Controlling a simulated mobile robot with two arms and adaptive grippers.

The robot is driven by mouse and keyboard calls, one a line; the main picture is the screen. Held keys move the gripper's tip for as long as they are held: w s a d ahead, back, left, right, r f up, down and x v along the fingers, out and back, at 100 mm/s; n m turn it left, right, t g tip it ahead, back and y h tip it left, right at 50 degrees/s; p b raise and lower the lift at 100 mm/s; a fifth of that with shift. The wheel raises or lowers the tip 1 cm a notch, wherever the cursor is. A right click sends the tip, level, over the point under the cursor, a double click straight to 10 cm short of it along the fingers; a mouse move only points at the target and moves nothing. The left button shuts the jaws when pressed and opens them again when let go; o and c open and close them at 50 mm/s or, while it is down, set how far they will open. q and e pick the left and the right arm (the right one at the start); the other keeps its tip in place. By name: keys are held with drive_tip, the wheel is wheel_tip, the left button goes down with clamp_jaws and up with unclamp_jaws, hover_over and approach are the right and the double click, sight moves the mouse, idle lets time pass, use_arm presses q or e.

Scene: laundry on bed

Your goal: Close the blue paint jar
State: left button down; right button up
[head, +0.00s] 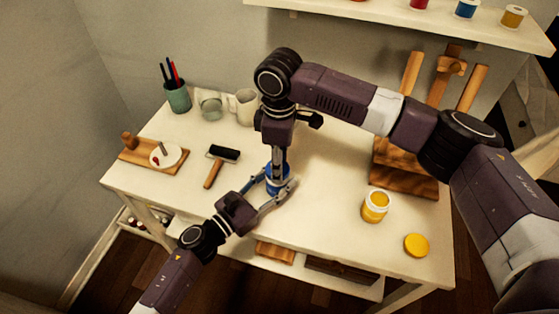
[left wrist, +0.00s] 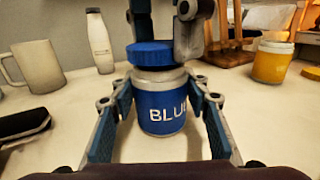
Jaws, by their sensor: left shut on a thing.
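The blue paint jar (left wrist: 160,108), labelled "BLUE", stands upright on the table in the left wrist view. In the head view the jar (head: 273,188) is partly hidden by my grippers. My left gripper (head: 277,183) is shut on the jar, one finger on each side. A blue lid (left wrist: 150,54) sits at the jar's mouth, shifted a little to the left; whether it is seated cannot be told. My right gripper (head: 278,160) comes down from above, its fingers (left wrist: 165,30) right at the lid. Whether they grip it is unclear.
An open yellow jar (head: 376,206) and its yellow lid (head: 416,245) are at the right. A wooden easel (head: 405,180) stands behind them. A roller (head: 222,160), a board with a palette (head: 165,156), a pen cup (head: 178,96) and a mug (head: 245,106) are at the left.

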drive_tip(key=shift+f, duration=0.55)
idle(0.4)
